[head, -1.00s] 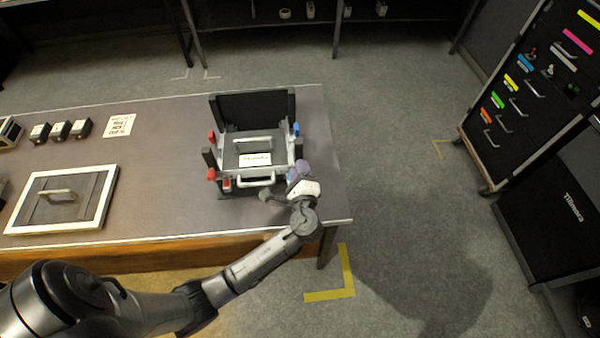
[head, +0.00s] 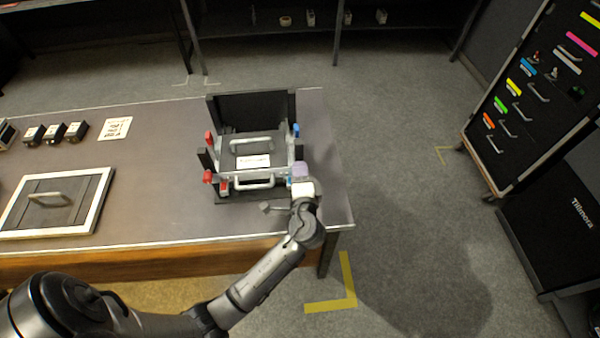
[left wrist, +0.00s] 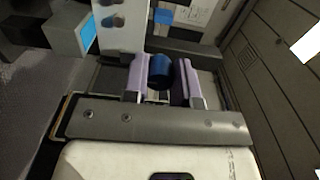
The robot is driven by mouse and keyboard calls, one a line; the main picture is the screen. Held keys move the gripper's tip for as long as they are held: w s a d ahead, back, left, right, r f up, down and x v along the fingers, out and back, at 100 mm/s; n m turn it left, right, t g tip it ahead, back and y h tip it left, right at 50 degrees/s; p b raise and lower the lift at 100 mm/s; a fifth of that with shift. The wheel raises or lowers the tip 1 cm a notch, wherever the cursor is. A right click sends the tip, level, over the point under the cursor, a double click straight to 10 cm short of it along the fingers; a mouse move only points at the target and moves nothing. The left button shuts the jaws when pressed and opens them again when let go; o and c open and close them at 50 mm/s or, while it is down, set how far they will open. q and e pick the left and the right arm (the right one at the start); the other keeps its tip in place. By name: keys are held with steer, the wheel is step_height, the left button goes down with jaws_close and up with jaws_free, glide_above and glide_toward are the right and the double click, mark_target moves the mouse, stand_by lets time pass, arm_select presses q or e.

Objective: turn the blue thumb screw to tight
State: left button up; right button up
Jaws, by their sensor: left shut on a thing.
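The blue thumb screw (left wrist: 160,72) shows as a dark blue round knob in the left wrist view, between the two lilac fingers of my left gripper (left wrist: 162,80). The gripper is shut on it. In the head view my left gripper (head: 301,172) is at the front right corner of the black fixture (head: 250,107), which stands on the table. The gripper mostly hides the screw there. My right gripper is in neither view.
Another blue part (head: 296,130) sits farther back on the fixture's right side; red parts (head: 208,177) are on its left. A framed panel with a handle (head: 100,215) and several small black boxes (head: 54,132) lie left.

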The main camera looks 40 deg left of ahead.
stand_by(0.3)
arm_select(q)
steer(key=o, duration=0.9)
steer(key=v, duration=1.4)
